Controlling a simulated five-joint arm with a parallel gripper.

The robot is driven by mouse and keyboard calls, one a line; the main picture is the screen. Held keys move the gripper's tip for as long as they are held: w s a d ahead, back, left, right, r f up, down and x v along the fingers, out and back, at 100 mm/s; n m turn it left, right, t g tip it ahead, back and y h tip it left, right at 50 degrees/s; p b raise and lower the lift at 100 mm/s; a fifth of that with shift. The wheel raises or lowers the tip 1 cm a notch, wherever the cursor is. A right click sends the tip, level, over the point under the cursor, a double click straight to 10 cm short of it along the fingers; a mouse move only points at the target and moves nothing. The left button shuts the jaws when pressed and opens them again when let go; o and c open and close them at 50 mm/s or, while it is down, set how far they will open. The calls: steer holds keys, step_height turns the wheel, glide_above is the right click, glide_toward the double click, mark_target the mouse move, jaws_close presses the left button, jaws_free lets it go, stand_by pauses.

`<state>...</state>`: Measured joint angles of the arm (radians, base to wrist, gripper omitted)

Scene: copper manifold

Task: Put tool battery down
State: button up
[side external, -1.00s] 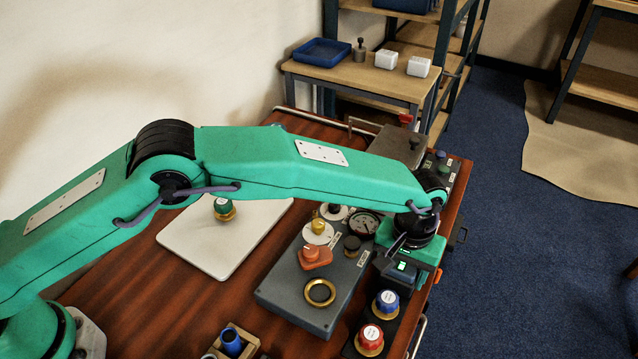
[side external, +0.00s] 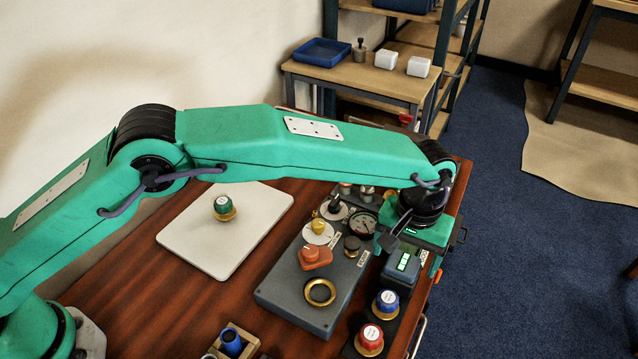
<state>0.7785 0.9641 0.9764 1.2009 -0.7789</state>
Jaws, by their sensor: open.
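The tool battery (side external: 402,267) is a dark blue-grey block with a green-lit display on top. It sits at the right side of the bench, behind the blue-capped knob, on or beside the dark strip there; its underside is hidden. My gripper (side external: 410,246) is open, just behind and above the battery in the picture. One dark finger shows at the left; the other is mostly hidden. I see no finger closed on the battery, though I cannot tell whether any touches it.
A grey manifold panel (side external: 282,296) with valves and a gauge (side external: 362,225) lies left of the battery. Blue (side external: 387,303) and red (side external: 369,340) capped knobs stand in front. A white board (side external: 190,245) bears a green knob (side external: 224,207). Bare wood lies between board and panel.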

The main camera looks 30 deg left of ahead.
mark_target(401, 259)
steer(key=shift+r, duration=3.6)
steer(key=s+a+r+t, duration=0.1)
steer(key=a+r, duration=0.4)
steer(key=a, duration=0.3)
steer(key=a+r+t+h, duration=0.1)
steer(key=a+r, duration=0.4)
steer(key=a, duration=0.4)
steer(key=s+a+r, duration=0.1)
steer(key=a+r, duration=0.5)
steer(key=a, duration=0.2)
steer(key=s+a+t, duration=0.2)
steer(key=s+a, duration=0.7)
steer(key=a, duration=0.2)
steer(key=s+a+f, duration=0.2)
steer(key=s+a, duration=0.2)
steer(key=s, duration=0.1)
steer(key=s+a+f+t+y, duration=0.1)
steer(key=s+a+f, duration=0.1)
steer(key=s, duration=0.4)
steer(key=shift+a+f+t, duration=0.3)
steer(key=shift+a, duration=0.6)
